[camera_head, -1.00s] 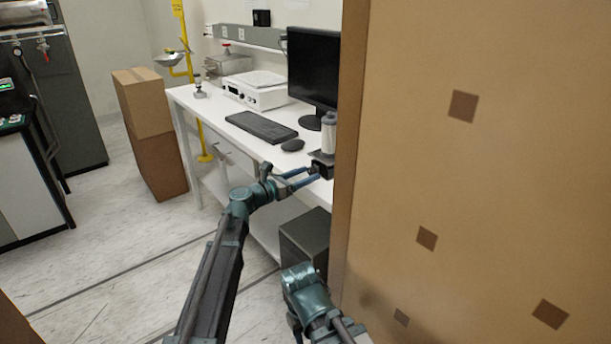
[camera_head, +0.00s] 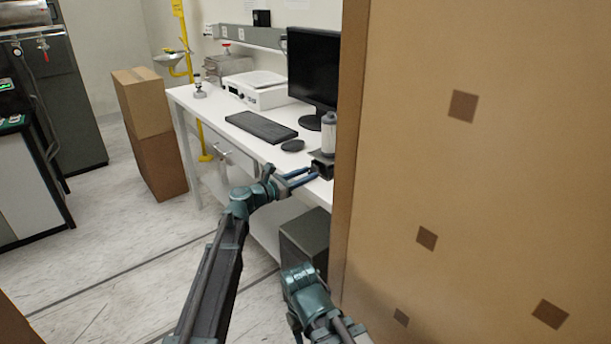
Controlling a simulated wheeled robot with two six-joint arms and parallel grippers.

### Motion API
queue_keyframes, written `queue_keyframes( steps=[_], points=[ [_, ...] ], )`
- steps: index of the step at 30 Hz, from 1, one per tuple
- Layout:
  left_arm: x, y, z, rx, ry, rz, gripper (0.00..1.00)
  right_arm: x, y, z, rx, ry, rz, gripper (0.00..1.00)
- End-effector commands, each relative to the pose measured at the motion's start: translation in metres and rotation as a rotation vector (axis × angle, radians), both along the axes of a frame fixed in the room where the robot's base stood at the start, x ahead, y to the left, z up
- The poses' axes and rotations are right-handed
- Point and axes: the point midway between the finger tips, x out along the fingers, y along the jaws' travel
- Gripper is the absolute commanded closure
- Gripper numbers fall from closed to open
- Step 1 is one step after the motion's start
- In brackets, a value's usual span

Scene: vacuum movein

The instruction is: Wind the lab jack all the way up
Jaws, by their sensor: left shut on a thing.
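The lab jack (camera_head: 321,158) is a small dark stand at the right front edge of the white bench, partly hidden by a tall cardboard panel. A grey-white cylinder (camera_head: 329,136) stands upright on its plate. My left gripper (camera_head: 313,175) reaches the jack's front side from the left, its blue-grey fingers shut on the dark part there, which looks like the jack's knob. The contact is small and hard to make out. My right arm shows low in the middle, but its gripper is not visible.
The tall cardboard panel (camera_head: 480,190) blocks the right side. On the bench (camera_head: 215,112) are a monitor (camera_head: 312,70), keyboard (camera_head: 261,126), mouse (camera_head: 293,145) and white instrument (camera_head: 256,90). A dark box (camera_head: 305,243) sits below. Stacked cartons (camera_head: 150,130) stand at left; the floor between is clear.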

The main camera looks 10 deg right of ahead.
Motion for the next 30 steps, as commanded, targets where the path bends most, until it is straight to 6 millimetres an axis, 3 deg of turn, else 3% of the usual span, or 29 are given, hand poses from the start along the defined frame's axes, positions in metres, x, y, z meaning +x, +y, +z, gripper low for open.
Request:
queue_keyframes(
  steps=[14,15,19,30],
  points=[
    [-0.0001,0.0003,-0.0001,0.058,-0.088,0.0,1.0,0.0,0.0,0.0,0.0,0.0,0.0,0.5],
    [-0.0001,0.0003,-0.0001,0.058,-0.088,0.0,0.58,0.0,0.0,0.0,0.0,0.0,0.0,0.5],
    [0.0001,0.0003,-0.0001,0.058,-0.088,0.0,0.35,0.0,0.0,0.0,0.0,0.0,0.0,0.5],
    [-0.003,0.0042,0.0,0.057,-0.087,0.001,0.33,0.0,0.0,0.0,0.0,0.0,0.0,0.5]
  ],
)
